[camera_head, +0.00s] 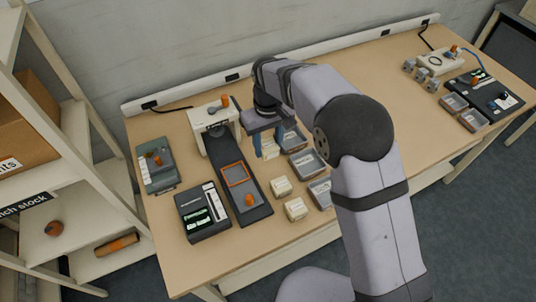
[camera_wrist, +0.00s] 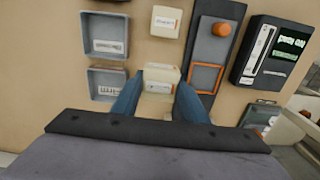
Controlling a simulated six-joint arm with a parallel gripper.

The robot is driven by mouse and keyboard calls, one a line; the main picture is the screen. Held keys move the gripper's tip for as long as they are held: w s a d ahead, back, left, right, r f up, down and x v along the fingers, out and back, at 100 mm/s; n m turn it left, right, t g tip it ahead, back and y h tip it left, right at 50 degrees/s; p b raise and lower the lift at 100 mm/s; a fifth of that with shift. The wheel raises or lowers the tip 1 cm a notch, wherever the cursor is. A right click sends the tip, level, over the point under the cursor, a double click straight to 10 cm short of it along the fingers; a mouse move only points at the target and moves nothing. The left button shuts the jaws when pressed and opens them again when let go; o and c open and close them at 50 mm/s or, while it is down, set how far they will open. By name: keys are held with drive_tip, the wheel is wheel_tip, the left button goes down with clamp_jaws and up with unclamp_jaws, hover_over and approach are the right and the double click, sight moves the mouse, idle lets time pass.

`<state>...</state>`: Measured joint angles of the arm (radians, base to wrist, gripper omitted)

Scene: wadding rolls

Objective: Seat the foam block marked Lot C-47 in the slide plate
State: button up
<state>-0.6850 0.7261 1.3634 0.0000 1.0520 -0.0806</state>
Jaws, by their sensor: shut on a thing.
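My gripper (camera_head: 268,146) is shut on a cream foam block, which shows between the blue fingers in the wrist view (camera_wrist: 157,87). It is held above the table, right of the slide plate in the head view. The block's label is too small to read. The slide plate (camera_head: 236,187) is dark, with an empty-looking orange-framed recess and an orange knob at its near end; it also shows in the wrist view (camera_wrist: 206,55). Two more cream labelled blocks (camera_head: 281,187) (camera_head: 295,209) lie on the table right of the plate. One is partly hidden behind the held block in the wrist view.
A white machine (camera_head: 214,122) stands at the plate's far end. A dark display unit (camera_head: 203,212) is left of the plate. Grey trays (camera_head: 307,162) lie to the right. A grey-green box (camera_head: 157,165) sits at the table's left.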

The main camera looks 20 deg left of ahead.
drive_tip(key=shift+r, duration=0.7)
drive_tip(key=shift+s+a+r+p, duration=0.35)
drive_tip(key=shift+r+p, duration=0.1)
drive_tip(key=shift+p, duration=0.15)
drive_tip(key=s+a+f+p, duration=0.2)
drive_tip(key=s+a+p, duration=0.3)
drive_tip(key=a+p, duration=0.2)
drive_tip(key=shift+s+a+p, duration=0.25)
drive_tip(key=shift+a+p, duration=0.1)
drive_tip(key=shift+p, duration=0.25)
drive_tip(key=shift+f, duration=0.15)
drive_tip(key=shift+f+b, duration=1.65)
drive_tip(key=shift+f, duration=0.65)
drive_tip(key=shift+f+b, duration=0.5)
drive_tip(key=shift+f, duration=0.4)
